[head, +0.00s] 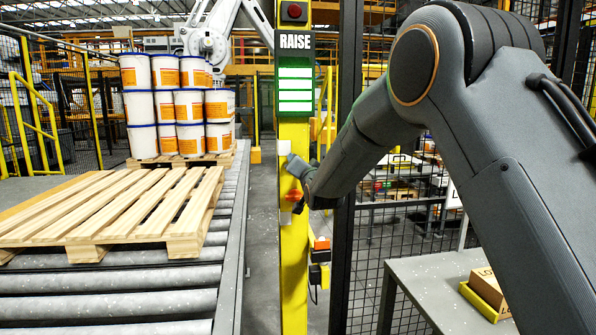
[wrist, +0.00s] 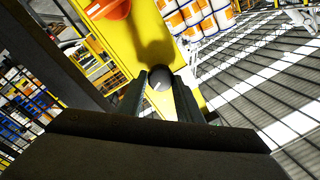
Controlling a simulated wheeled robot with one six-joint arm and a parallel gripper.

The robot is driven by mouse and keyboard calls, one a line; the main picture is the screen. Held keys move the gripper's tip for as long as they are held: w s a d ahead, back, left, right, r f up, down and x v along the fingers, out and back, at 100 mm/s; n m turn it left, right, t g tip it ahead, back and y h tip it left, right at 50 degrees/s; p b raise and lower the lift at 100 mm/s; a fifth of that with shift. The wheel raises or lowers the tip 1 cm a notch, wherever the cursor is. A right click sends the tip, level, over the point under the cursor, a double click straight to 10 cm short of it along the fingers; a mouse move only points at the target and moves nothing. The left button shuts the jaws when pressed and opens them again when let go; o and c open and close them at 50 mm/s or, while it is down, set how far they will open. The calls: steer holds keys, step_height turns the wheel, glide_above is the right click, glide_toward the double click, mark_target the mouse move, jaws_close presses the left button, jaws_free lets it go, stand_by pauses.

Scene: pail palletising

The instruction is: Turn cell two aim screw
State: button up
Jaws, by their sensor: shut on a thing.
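The yellow post (head: 293,255) stands in the middle of the head view, with a RAISE sign and lit green bars (head: 295,90). In the wrist view, a round dark grey screw head (wrist: 160,77) with a pale line on its face is on the yellow post (wrist: 150,38). My gripper (wrist: 160,85) has one finger on each side of the head and is shut on it. In the head view my gripper (head: 299,205) is at the post's right side, small and partly hidden by my arm; the screw cannot be made out there. No cell number is readable.
An orange part (wrist: 108,8) is on the post close by. An orange and black unit (head: 320,250) sits low beside it. An empty wooden pallet (head: 125,205) lies on the roller conveyor (head: 110,305); stacked white pails (head: 180,105) stand behind. Black fencing (head: 345,170) is at the right.

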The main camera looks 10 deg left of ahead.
stand_by(0.3)
steer(key=o, duration=1)
steer(key=shift+o, duration=0.2)
steer(key=b+v, duration=0.2)
steer(key=v, duration=0.6)
